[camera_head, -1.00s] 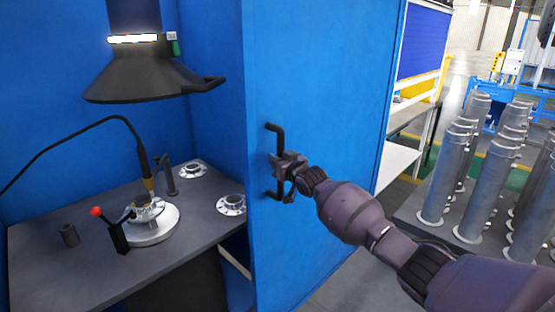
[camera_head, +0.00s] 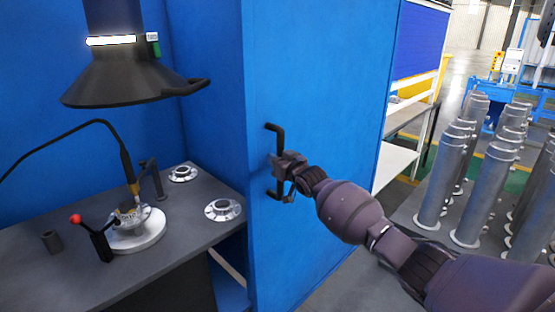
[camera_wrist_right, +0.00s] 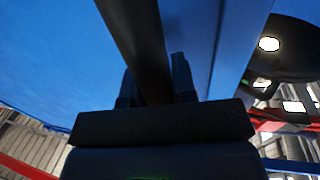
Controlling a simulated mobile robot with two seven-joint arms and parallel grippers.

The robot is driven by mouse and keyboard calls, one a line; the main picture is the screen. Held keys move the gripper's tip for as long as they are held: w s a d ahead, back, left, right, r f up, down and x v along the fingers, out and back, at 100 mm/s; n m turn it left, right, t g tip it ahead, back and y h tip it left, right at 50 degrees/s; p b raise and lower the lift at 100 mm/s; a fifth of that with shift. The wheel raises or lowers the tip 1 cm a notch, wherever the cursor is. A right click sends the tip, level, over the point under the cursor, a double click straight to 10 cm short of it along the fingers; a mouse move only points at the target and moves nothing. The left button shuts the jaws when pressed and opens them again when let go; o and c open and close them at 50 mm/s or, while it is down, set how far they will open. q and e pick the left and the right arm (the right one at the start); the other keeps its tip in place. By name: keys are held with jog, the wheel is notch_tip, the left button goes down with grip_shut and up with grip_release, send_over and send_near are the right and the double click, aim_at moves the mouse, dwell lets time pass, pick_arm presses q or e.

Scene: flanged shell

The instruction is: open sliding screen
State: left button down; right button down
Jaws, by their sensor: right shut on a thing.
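The blue sliding screen (camera_head: 330,130) stands upright at the right side of the workbench. Its black bar handle (camera_head: 276,134) is near the screen's left edge. My right gripper (camera_head: 280,172) is shut on the handle, around the middle of the bar. In the right wrist view the dark handle bar (camera_wrist_right: 140,45) runs between the two fingers (camera_wrist_right: 157,88). My left gripper is not in view.
The grey workbench (camera_head: 60,270) carries a round fixture (camera_head: 135,235), a red-knobbed lever (camera_head: 95,237) and flanges (camera_head: 223,210). A black extraction hood (camera_head: 130,80) hangs above. Several grey flanged tubes (camera_head: 445,175) stand at right, beside a shelf rack (camera_head: 398,160).

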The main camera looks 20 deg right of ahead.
jog(key=shift+r, duration=0.1)
jog(key=c, duration=0.9)
grip_release()
jog(key=shift+s+d, duration=0.35)
jog(key=shift+s, duration=1.45)
jog(key=shift+s+d, duration=0.4)
jog(key=shift+s, duration=1.35)
jog(key=shift+s+d, duration=0.35)
jog(key=shift+s, duration=1.45)
